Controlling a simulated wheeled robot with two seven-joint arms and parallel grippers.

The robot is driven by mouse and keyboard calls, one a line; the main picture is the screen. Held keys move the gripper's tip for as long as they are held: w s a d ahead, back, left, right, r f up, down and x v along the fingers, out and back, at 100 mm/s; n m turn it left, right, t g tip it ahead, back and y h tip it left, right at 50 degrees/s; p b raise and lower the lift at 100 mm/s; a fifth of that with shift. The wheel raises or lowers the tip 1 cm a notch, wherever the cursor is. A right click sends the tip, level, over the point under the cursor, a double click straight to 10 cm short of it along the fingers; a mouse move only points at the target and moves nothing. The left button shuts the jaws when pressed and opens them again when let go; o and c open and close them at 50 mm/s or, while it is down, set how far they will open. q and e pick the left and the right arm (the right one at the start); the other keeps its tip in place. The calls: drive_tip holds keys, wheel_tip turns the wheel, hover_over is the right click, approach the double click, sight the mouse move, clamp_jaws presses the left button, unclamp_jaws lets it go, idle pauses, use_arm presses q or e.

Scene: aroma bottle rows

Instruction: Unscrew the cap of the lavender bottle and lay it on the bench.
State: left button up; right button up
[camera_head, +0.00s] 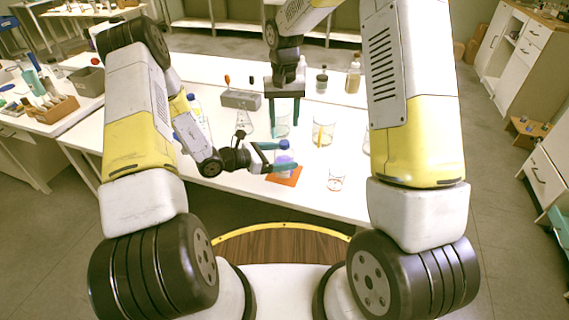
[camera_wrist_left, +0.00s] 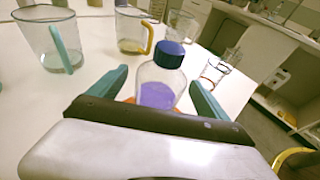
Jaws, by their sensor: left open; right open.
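The clear bottle (camera_head: 284,162) holds purple liquid and stands upright on an orange mat (camera_head: 292,179) near the front edge of the bench. I take it as the lavender bottle; I read no label. Its blue cap (camera_head: 283,145) is on its neck. In the left wrist view the bottle (camera_wrist_left: 157,90) and cap (camera_wrist_left: 170,55) are between the two teal fingers of my left gripper (camera_wrist_left: 162,88), with gaps at both sides. My left gripper (camera_head: 281,157) is open around the bottle. My right gripper (camera_head: 284,112) is open, pointing down farther back, at a beaker.
A beaker (camera_head: 282,128) stands under my right gripper. A beaker with amber liquid (camera_head: 323,131) stands right of it, and a small beaker (camera_head: 336,181) near the front edge. A grey block (camera_head: 240,99) and several bottles are farther back. Bench (camera_head: 230,183) left of the mat is clear.

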use_arm(q)
drive_tip(key=shift+w+d+f, duration=0.2)
drive_tip(key=shift+d, duration=0.25)
drive_tip(key=shift+c, duration=0.2)
